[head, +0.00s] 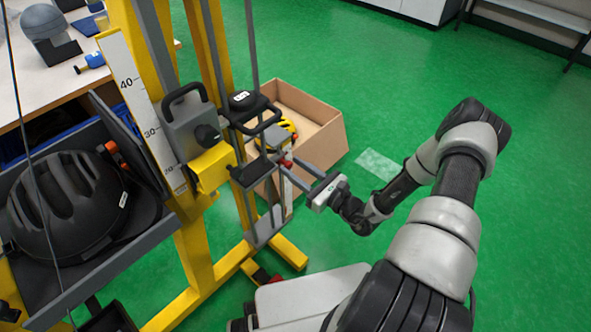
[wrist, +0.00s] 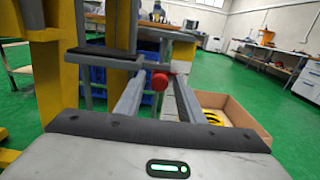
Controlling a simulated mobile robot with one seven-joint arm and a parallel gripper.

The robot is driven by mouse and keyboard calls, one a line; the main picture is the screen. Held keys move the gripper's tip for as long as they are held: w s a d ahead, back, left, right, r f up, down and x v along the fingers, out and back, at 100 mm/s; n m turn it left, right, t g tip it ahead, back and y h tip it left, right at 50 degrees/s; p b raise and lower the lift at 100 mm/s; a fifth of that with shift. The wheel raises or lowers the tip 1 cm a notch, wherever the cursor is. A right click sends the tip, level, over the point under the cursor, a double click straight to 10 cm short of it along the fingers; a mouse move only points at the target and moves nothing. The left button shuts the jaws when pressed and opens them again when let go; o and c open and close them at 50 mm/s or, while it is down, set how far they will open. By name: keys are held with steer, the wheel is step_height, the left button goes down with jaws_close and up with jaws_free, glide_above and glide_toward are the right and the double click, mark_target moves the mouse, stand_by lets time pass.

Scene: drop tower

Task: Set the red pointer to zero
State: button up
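My gripper (wrist: 160,88) is open, with one finger on each side of the knob; small gaps show between knob and fingers. In the head view my gripper (head: 291,166) reaches in from the right at the tower's lower frame. A pale upright scale strip (head: 286,192) stands below the knob; its markings are too small to read.
The yellow drop tower (head: 192,235) has a larger numbered scale (head: 128,85) and a grey carriage (head: 190,125). A cardboard box (head: 330,145) with a yellow helmet (head: 284,131) stands behind my gripper. A black helmet (head: 75,205) lies in a grey tray at left. Green floor is open at right.

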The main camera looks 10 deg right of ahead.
steer(key=shift+o, duration=0.4)
steer(key=shift+s+f, duration=0.1)
steer(key=p+v, duration=0.2)
steer(key=v, duration=1.5)
steer(key=shift+s+d, duration=0.1)
steer(key=shift+d, duration=0.05)
